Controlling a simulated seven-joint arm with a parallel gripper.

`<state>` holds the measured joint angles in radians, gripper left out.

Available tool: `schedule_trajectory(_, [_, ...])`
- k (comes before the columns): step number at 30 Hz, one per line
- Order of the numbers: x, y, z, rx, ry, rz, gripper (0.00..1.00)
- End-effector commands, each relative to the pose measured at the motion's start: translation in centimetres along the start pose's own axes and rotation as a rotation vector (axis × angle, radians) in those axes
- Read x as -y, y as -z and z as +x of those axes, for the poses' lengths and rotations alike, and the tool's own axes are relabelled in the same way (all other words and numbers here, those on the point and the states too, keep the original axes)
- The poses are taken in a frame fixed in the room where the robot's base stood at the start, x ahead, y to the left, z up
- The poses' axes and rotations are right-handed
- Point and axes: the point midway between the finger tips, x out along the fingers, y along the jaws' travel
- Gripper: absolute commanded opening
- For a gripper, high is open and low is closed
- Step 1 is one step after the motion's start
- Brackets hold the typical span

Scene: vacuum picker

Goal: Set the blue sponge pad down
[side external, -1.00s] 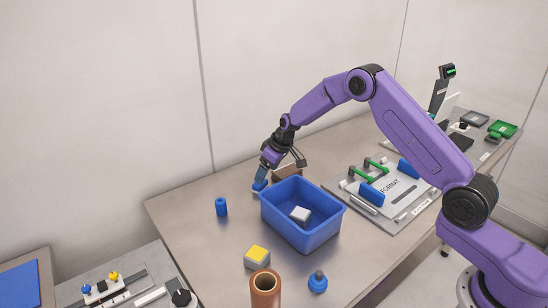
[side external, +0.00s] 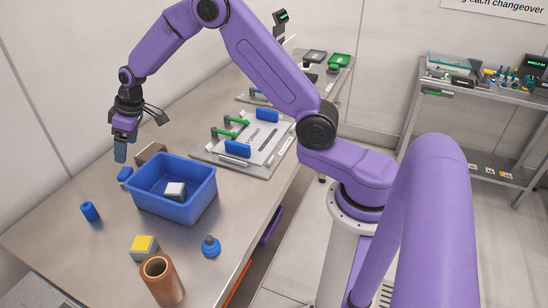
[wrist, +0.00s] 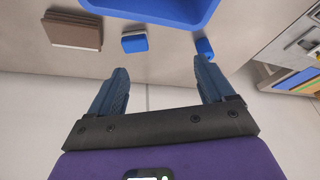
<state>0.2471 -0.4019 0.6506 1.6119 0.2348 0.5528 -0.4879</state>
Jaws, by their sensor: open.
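The blue sponge pad (side external: 125,174) lies on the steel table, just left of the blue bin and near the brown block. It also shows in the wrist view (wrist: 134,43), flat on the table with a grey band along one side. My gripper (side external: 120,160) is raised above the table behind the pad, apart from it. In the wrist view my gripper (wrist: 162,66) has its two blue fingers spread wide with nothing between them. The pad lies beyond the fingertips there.
The blue bin (side external: 198,207) holds a grey-white block (side external: 175,190). A brown block (side external: 150,152), blue cylinder (side external: 90,211), yellow-topped block (side external: 144,247), copper tube (side external: 165,284) and blue knobbed piece (side external: 211,246) stand around it. A format plate (side external: 243,152) lies behind the bin.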

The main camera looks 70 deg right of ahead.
Motion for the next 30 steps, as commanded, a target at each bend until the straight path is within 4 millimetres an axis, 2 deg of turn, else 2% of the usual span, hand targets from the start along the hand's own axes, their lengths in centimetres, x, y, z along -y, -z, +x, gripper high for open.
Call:
schedule_trajectory(1, [2.0, -0.5, -1.2, 0.009, 0.015, -0.031, 0.82])
schedule_trajectory(6, [8.1, -3.5, -4.8, 0.062, 0.062, -0.122, 0.82])
schedule_trajectory(11, [12.8, -7.8, -8.2, 0.114, 0.096, -0.209, 0.82])
schedule_trajectory(15, [16.0, -12.3, -11.1, 0.158, 0.116, -0.285, 0.82])
schedule_trajectory(22, [19.2, -20.8, -15.5, 0.227, 0.131, -0.413, 0.82])
schedule_trajectory(30, [19.7, -30.5, -19.3, 0.293, 0.122, -0.555, 0.82])
